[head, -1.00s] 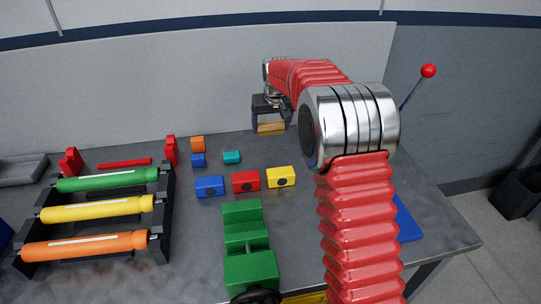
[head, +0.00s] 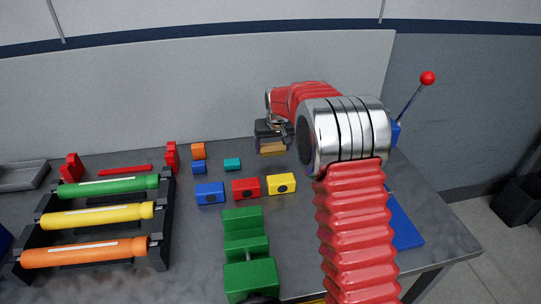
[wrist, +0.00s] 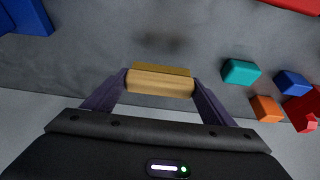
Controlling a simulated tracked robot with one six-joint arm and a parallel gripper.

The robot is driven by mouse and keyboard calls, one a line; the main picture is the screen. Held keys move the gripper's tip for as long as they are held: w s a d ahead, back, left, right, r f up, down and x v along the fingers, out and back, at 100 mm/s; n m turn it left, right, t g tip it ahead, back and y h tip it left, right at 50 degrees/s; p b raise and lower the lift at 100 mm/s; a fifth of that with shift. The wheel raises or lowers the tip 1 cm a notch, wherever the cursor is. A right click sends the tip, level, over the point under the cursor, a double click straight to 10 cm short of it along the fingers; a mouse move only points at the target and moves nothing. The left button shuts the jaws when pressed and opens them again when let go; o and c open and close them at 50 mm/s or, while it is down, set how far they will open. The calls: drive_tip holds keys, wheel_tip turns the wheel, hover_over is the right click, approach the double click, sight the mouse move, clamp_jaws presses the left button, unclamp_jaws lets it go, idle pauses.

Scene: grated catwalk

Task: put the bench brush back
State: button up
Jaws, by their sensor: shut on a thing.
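My gripper (wrist: 160,90) is shut on a tan, wood-coloured block, which I take to be the bench brush (wrist: 158,84). Its two dark fingers press on the ends of the block. In the head view my gripper (head: 271,138) points down at the back of the bench, with the tan brush (head: 272,148) low between the fingers. A soft shadow lies on the bench close to the brush in the wrist view. I cannot tell if the brush touches the bench. Its underside is hidden.
A teal block (head: 232,164), an orange block (head: 198,151) and blue, red and yellow blocks lie left and in front. A black rack (head: 165,225) holds coloured cylinders. A blue mat (head: 405,225) is partly behind my arm.

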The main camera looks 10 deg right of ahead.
sight(273, 151)
wheel_tip(273, 151, down, 4)
drive_tip(key=shift+r, duration=0.1)
drive_tip(key=o, duration=1)
drive_tip(key=shift+r, duration=0.1)
drive_tip(key=v, duration=1.2)
